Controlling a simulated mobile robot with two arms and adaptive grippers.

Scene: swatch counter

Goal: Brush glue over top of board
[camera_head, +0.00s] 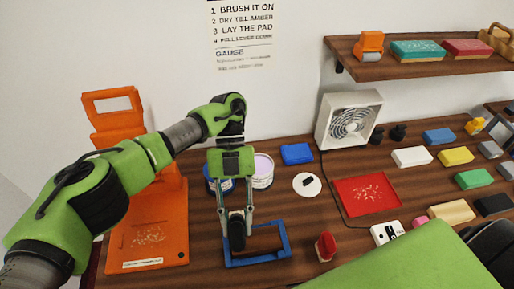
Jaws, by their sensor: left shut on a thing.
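My left gripper (236,211) points down over the counter, its fingers shut on a dark, rounded thing (237,233). This may be the brush; its lower end overlaps the blue frame (280,228), and I cannot tell whether they touch. Two cans stand behind the gripper: a blue one (214,184), partly hidden, and one with pale lilac contents (263,169). An orange board (160,213) with pale specks and a label lies at the left. A red board (372,204) with pale specks lies right of centre. I cannot tell which board is meant. My right gripper is out of view.
A fan (349,122) stands at the back, its cord running forward. A white disc (307,186) and a red-topped item (326,246) sit near the middle. Several coloured blocks fill the right side. A shelf (400,67) hangs above. My green body part covers the lower right.

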